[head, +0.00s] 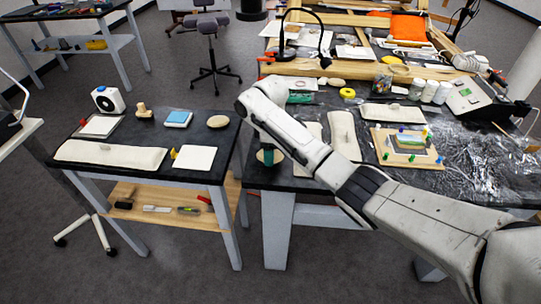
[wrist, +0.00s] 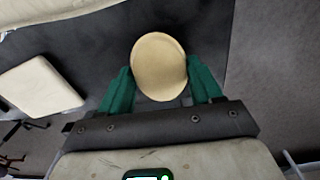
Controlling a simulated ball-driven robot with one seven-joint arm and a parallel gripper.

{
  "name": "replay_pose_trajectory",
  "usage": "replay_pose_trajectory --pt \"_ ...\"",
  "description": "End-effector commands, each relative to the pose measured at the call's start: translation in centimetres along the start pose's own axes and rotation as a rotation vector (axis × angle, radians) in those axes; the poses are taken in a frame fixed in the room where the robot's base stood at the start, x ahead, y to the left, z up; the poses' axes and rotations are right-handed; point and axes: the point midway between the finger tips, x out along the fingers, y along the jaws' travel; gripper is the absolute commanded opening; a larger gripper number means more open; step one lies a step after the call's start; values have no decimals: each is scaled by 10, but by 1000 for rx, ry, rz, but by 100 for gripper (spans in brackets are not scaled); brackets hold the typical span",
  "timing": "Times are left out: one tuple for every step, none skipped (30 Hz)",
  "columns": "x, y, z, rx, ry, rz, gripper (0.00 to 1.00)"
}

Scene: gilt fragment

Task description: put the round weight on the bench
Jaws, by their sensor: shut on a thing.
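The round weight (wrist: 158,66), a smooth tan disc, is between the two green fingers of my gripper (wrist: 161,88) in the wrist view. My gripper is shut on it. In the head view my gripper (head: 268,164) points down at the near left corner of the large dark-topped bench (head: 470,185), and the tan weight shows partly behind the fingers. I cannot tell whether the weight touches the surface. A smaller dark-topped table (head: 215,140) stands just to the left.
The small table holds a long pale pad (head: 110,154), a white square (head: 194,158), a blue block (head: 178,118) and another tan disc (head: 218,121). The bench holds pale pads (head: 345,135) and a wooden board with colored pegs (head: 407,147). A gap separates the two tables.

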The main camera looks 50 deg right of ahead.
Motion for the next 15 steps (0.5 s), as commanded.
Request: replay_pose_trajectory --pt "8 0 1 0 -2 -2 21" --pt "11 -1 1 0 -2 -2 21" --pt "14 0 1 1 -1 -1 21" --pt "16 0 1 1 -1 0 21" --pt "17 0 1 0 0 0 21" --pt "18 0 1 0 0 1 21" --pt "18 0 1 0 0 1 21" --pt "18 0 1 0 0 1 21" --pt "18 0 1 0 0 1 21" --pt "18 0 1 0 0 1 21" --pt "18 0 1 0 0 1 21" --pt "18 0 1 0 0 1 21" --pt "19 0 0 0 0 0 21" --pt "19 0 0 0 0 0 21" --pt "21 0 0 0 0 0 21"
